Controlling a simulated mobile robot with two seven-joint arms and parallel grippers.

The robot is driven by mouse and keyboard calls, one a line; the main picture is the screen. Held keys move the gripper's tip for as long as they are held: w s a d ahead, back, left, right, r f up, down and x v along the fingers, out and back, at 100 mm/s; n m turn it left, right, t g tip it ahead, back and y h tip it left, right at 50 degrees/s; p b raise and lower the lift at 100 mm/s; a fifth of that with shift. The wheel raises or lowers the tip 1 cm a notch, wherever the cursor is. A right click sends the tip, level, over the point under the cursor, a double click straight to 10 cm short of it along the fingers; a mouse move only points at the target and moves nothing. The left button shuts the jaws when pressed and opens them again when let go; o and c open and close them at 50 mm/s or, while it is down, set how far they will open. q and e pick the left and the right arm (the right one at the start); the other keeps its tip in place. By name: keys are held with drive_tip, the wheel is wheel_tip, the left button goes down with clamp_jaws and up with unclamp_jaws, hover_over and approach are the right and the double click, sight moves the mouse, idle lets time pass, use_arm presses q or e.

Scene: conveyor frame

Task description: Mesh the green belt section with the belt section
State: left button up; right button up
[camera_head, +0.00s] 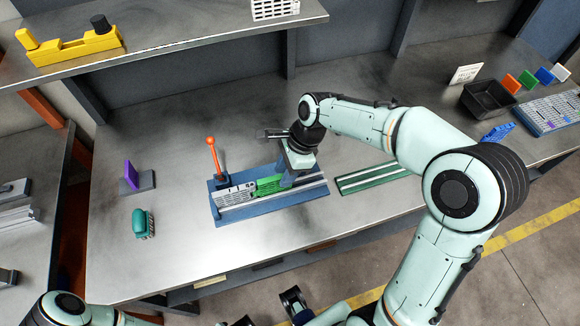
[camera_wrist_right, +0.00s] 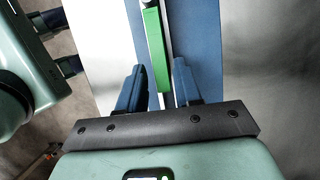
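The green belt section (camera_head: 268,186) lies along the blue conveyor frame (camera_head: 226,217), right of the grey belt section (camera_head: 236,194). The two sections look close together end to end; I cannot tell whether their teeth engage. My right gripper (camera_head: 283,184) comes down over the right part of the green section.
An orange-knobbed lever (camera_head: 212,145) stands behind the frame. A dark green rail piece (camera_head: 372,178) lies to the right. A teal part (camera_head: 143,224) and a purple plate on a stand (camera_head: 131,175) are at left. A black bin (camera_head: 488,98) stands far right. The table front is clear.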

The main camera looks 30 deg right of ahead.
drive_tip(key=shift+b+x, duration=0.35)
drive_tip(key=shift+x, duration=0.4)
drive_tip(key=shift+d+r, duration=0.1)
drive_tip(key=shift+r, duration=0.1)
clamp_jaws()
use_arm(q)
drive_tip(key=shift+f, duration=0.4)
use_arm(e)
drive_tip(key=shift+w, duration=0.1)
use_arm(q)
drive_tip(key=shift+r+p, duration=0.2)
drive_tip(key=shift+p, duration=0.3)
use_arm(e)
drive_tip(key=shift+o, duration=1.6)
unclamp_jaws()
use_arm(q)
drive_tip(key=shift+w+r+p, duration=0.2)
drive_tip(key=shift+r+p, duration=0.4)
drive_tip(key=shift+w+r+p, duration=0.15)
drive_tip(key=shift+r+p, duration=0.4)
drive_tip(key=shift+r, duration=0.05)
use_arm(e)
drive_tip(key=v, duration=1.3)
drive_tip(key=shift+r, duration=0.2)
